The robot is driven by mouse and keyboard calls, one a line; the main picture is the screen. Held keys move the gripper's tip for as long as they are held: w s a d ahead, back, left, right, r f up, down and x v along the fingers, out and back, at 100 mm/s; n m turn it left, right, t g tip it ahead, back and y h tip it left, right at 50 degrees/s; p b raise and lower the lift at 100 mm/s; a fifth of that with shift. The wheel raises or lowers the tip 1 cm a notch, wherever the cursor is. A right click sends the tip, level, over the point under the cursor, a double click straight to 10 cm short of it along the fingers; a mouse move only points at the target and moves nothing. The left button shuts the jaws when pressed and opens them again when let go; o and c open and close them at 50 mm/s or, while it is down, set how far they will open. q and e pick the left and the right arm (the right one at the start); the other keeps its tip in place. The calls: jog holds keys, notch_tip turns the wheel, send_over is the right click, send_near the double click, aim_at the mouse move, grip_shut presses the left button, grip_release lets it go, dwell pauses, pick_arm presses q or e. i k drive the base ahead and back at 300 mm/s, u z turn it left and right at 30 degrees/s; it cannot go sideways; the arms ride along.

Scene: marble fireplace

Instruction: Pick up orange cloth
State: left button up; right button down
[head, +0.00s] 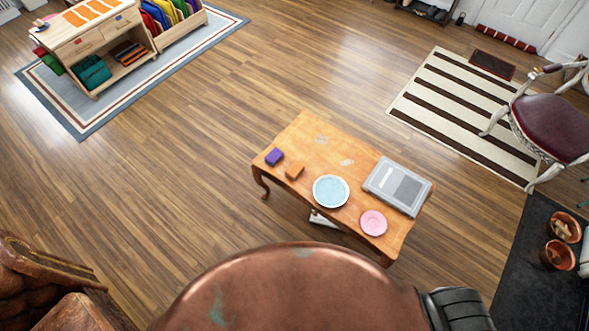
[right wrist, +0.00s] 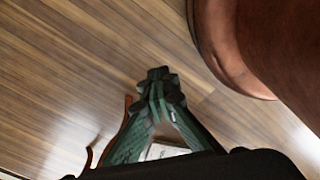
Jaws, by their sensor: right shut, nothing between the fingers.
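A small folded orange cloth (head: 294,170) lies on the small wooden table (head: 305,132), near its left end, beside a purple folded piece (head: 274,156). Flat orange pieces (head: 90,10) also lie on top of a wooden shelf unit at the upper left. My right gripper (right wrist: 160,75) shows in the right wrist view, with its green-black fingers shut and empty over the wood floor. It is not touching any cloth that I can see. No gripper shows in the head view.
The table also holds a light blue plate (head: 331,191), a pink plate (head: 373,223) and a grey book (head: 397,187). A striped rug (head: 440,97) and a chair (head: 550,125) stand right. Clay pots (head: 565,227) sit lower right. Floor left of the table is clear.

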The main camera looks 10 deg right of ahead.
aim_at(296, 168)
jog(key=u, duration=1.7)
jog(key=k, duration=1.15)
jog(key=z, duration=1.35)
jog(key=i, duration=0.5)
jog(key=z, duration=0.05)
